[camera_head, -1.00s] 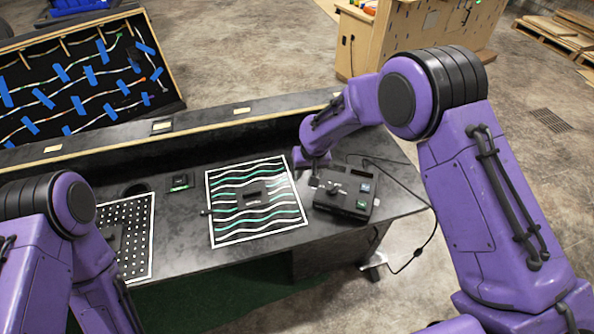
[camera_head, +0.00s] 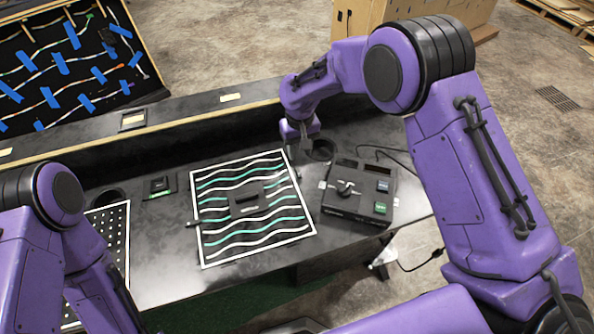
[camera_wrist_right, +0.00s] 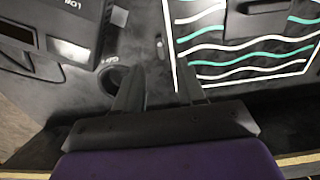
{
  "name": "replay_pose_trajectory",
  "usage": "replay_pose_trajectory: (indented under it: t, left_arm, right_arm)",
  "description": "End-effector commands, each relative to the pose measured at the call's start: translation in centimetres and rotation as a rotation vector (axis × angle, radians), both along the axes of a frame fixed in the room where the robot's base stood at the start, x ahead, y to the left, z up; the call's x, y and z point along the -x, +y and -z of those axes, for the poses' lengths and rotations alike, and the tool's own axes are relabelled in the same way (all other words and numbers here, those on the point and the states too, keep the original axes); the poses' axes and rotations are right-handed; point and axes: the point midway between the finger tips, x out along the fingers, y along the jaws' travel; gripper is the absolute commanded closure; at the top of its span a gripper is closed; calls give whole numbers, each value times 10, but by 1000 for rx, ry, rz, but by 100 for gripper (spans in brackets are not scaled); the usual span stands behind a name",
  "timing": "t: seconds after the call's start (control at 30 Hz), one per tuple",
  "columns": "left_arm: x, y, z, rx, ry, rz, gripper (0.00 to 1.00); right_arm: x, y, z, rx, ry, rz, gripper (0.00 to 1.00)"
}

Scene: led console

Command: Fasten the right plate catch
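The plate with white and green wavy stripes (camera_head: 222,238) lies flat on the black console, and part of it shows at the upper right of the right wrist view (camera_wrist_right: 205,75). A small dark catch (camera_wrist_right: 160,48) sits beside the plate's white edge in that view; its exact angle is hard to tell. My right gripper (camera_wrist_right: 160,88) is open and empty, its two fingers apart and pointing toward the catch. In the head view the gripper (camera_head: 301,148) is over the plate's far right corner. A dark catch bar (camera_head: 197,223) crosses the plate's left edge. My left gripper is not in view.
A black box with a knob and buttons (camera_head: 350,208) stands right of the plate. A round hole (camera_head: 323,150) lies behind it. A perforated panel (camera_head: 112,225) is at left, partly hidden by my left arm. A raised ledge (camera_head: 190,124) runs along the back.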

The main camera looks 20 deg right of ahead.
Motion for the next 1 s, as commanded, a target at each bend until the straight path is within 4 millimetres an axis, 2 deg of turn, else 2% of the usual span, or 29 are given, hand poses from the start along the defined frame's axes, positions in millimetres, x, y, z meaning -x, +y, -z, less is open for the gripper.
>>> replay_pose_trajectory:
  t: [0.17,0.4,0.5,0.63,0.9,0.97,1.0]
  left_arm:
    - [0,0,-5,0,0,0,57]
    - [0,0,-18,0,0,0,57]
    - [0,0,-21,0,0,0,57]
    - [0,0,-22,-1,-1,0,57]
    - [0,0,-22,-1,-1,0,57]
    - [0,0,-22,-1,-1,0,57]
    - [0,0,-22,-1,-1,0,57]
  right_arm:
    - [2,-2,21,0,5,4,61]
    - [2,-3,75,0,4,5,61]
    - [1,-2,92,0,3,3,61]
    - [1,-1,104,0,2,1,61]
    - [0,-1,107,0,0,0,61]
    - [0,-1,107,0,0,0,80]
    - [0,-1,107,0,0,0,93]
